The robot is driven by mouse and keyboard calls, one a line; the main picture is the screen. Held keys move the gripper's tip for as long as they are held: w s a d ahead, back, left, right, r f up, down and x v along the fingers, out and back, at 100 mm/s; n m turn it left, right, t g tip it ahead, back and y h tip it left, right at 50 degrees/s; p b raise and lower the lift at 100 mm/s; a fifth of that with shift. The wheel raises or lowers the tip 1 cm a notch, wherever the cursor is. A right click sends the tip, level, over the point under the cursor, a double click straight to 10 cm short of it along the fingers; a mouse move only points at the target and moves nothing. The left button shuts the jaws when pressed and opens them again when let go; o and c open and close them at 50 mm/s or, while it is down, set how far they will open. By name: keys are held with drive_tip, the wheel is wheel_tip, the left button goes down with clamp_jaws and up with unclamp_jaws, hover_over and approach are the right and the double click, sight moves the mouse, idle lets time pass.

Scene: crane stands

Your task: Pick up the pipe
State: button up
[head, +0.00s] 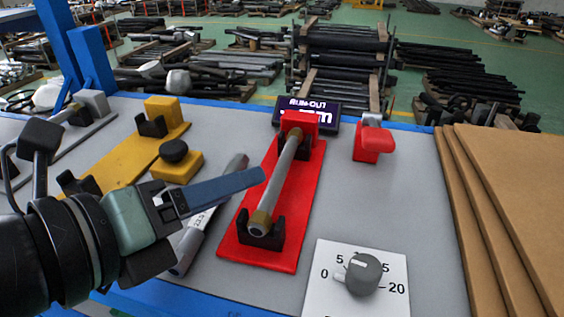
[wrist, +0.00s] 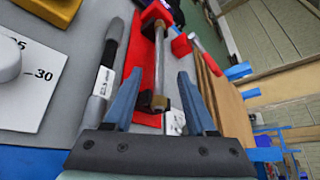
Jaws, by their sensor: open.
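A silver-grey pipe (head: 282,182) with brass-coloured hex ends lies in black cradles on a red stand (head: 312,190). In the wrist view this pipe (wrist: 159,65) runs away from me between my two blue fingers. My gripper (head: 258,178) is open and empty; it reaches in from the left in the head view, with its tip just left of the pipe in the picture. In the wrist view my gripper (wrist: 160,75) frames the pipe's near part. I cannot tell how high the fingers are above it. One finger is mostly hidden in the head view.
A grey labelled rod (head: 207,215) lies left of the red stand. A yellow stand (head: 125,160) is further left. A dial plate (head: 357,280) sits front right, a red clamp-like block (head: 372,140) and a display (head: 307,112) behind. Brown boards (head: 515,190) fill the right.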

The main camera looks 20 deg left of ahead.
sight(274, 173)
drive_tip(key=p+x, duration=0.2)
drive_tip(key=x, duration=0.5)
drive_tip(key=shift+w+f, duration=0.15)
clamp_jaws()
idle(1.2)
